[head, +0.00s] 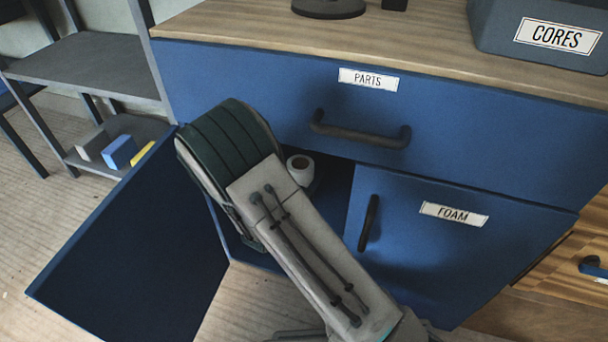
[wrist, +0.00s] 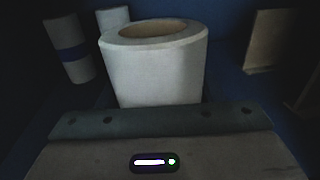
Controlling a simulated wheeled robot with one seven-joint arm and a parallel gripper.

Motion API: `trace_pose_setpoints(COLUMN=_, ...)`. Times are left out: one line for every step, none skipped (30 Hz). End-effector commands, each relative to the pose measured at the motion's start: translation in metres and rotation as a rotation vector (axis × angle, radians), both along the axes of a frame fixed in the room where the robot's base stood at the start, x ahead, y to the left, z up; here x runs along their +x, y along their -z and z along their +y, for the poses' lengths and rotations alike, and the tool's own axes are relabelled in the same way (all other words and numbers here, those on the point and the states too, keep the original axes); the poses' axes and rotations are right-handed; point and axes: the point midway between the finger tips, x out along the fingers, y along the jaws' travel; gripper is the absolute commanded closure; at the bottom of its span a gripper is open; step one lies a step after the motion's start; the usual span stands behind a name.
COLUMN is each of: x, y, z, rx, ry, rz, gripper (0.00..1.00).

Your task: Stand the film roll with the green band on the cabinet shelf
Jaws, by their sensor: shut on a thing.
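A large white film roll (wrist: 155,70) with a brown core stands upright right in front of my gripper (wrist: 155,108) in the wrist view. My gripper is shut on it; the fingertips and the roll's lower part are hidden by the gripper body. No green band shows on the visible part. The cabinet (head: 250,85) is blue, and its left door (head: 150,240) stands open. My arm reaches into that opening in the head view and hides most of the shelf. A white roll (head: 300,168) shows just right of my arm inside.
Inside the cabinet, a white roll with a blue band (wrist: 70,50) stands at the left and another pale roll (wrist: 112,18) behind. A pale upright piece (wrist: 268,40) is at the right. The FOAM door (head: 455,245) and PARTS drawer (head: 270,95) are closed.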

Motion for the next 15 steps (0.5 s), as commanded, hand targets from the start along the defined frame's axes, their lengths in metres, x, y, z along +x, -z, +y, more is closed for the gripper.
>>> trace_pose_setpoints(x=0.0002, y=0.0022, z=-0.0001, rx=-0.001, ry=0.0, rz=-0.001, gripper=0.81)
trace_pose_setpoints(x=0.0, y=0.0022, z=0.0, rx=0.0, ry=0.0, rz=0.0, gripper=0.34)
trace_pose_setpoints(x=0.0, y=0.0018, z=0.0, rx=0.0, ry=0.0, rz=0.0, gripper=0.23)
trace_pose_setpoints(x=0.0, y=0.0018, z=0.0, rx=0.0, ry=0.0, rz=0.0, gripper=0.18)
trace_pose_setpoints(x=0.0, y=0.0018, z=0.0, rx=0.0, ry=0.0, rz=0.0, gripper=0.18)
trace_pose_setpoints(x=-0.0001, y=0.0018, z=-0.0001, rx=0.0, ry=0.0, rz=0.0, gripper=0.18)
trace_pose_setpoints(x=-0.0001, y=0.0018, z=-0.0001, rx=0.0, ry=0.0, rz=0.0, gripper=0.18)
trace_pose_setpoints(x=-0.0001, y=0.0018, z=-0.0001, rx=0.0, ry=0.0, rz=0.0, gripper=0.18)
trace_pose_setpoints(x=-0.0001, y=0.0018, z=-0.0001, rx=0.0, ry=0.0, rz=0.0, gripper=0.18)
trace_pose_setpoints(x=-0.0001, y=0.0017, z=-0.0001, rx=0.0, ry=0.0, rz=0.0, gripper=0.18)
trace_pose_setpoints(x=-0.0001, y=0.0017, z=0.0, rx=0.0, ry=0.0, rz=0.0, gripper=0.18)
trace_pose_setpoints(x=-0.0001, y=0.001, z=0.0, rx=0.0, ry=0.0, rz=0.0, gripper=0.18)
trace_pose_setpoints(x=-0.0001, y=-0.0002, z=0.0, rx=0.0, ry=0.0, rz=0.0, gripper=0.18)
trace_pose_setpoints(x=-0.0001, y=-0.0021, z=0.0, rx=0.0, ry=0.0, rz=0.0, gripper=0.18)
trace_pose_setpoints(x=-0.002, y=-0.0027, z=0.0016, rx=0.0, ry=-0.001, rz=0.001, gripper=0.18)
